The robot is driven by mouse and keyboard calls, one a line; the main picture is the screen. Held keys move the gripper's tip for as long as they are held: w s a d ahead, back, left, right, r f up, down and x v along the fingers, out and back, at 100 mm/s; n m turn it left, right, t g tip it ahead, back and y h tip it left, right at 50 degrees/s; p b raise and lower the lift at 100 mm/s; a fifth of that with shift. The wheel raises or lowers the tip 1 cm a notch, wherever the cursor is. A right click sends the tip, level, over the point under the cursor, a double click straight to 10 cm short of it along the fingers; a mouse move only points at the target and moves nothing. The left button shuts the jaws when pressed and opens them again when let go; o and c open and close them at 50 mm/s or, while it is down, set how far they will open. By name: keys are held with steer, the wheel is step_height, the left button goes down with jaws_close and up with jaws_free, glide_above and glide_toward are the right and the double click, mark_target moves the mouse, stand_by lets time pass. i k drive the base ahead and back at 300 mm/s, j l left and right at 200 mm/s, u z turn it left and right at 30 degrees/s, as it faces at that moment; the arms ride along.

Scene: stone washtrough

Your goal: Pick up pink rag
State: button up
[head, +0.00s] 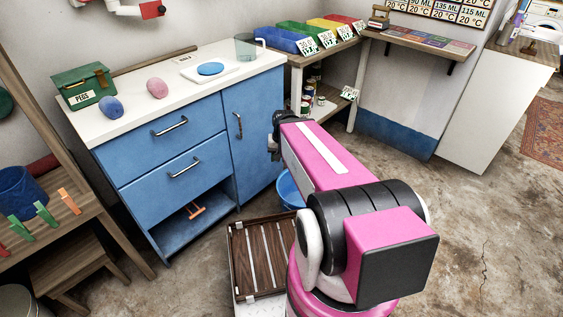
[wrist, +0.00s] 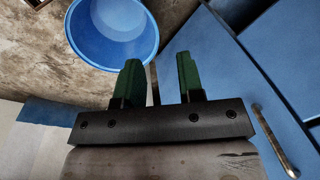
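A rounded pink bundle (head: 157,88), which looks like the pink rag, lies on the white counter top (head: 212,90) in the head view. It sits to the right of a similar blue bundle (head: 110,107). My gripper (wrist: 158,72) shows two green fingers standing apart with nothing between them in the wrist view. In the head view my arm hides most of the gripper; it is low by the right end of the blue cabinet, well right of the pink bundle. The pink bundle is not in the wrist view.
A green pegs box (head: 84,86) stands behind the blue bundle. A white board with a blue disc (head: 210,69) and a clear jug (head: 245,47) are further right. A blue bucket (wrist: 112,30) is on the floor beyond my fingers; cabinet handles (head: 170,126) stick out.

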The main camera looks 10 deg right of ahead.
mark_target(156, 86)
steer(key=z, duration=0.5)
steer(key=k+j+u, duration=0.1)
steer(key=u, duration=1)
steer(key=l+u, duration=0.15)
steer(key=u, duration=0.3)
steer(key=j+z, duration=0.2)
steer(key=j, duration=0.2)
steer(key=k+j+z, duration=0.15)
steer(key=j, duration=0.2)
steer(key=k+j+z, duration=0.2)
steer(key=j, duration=0.15)
steer(key=i+j, duration=0.05)
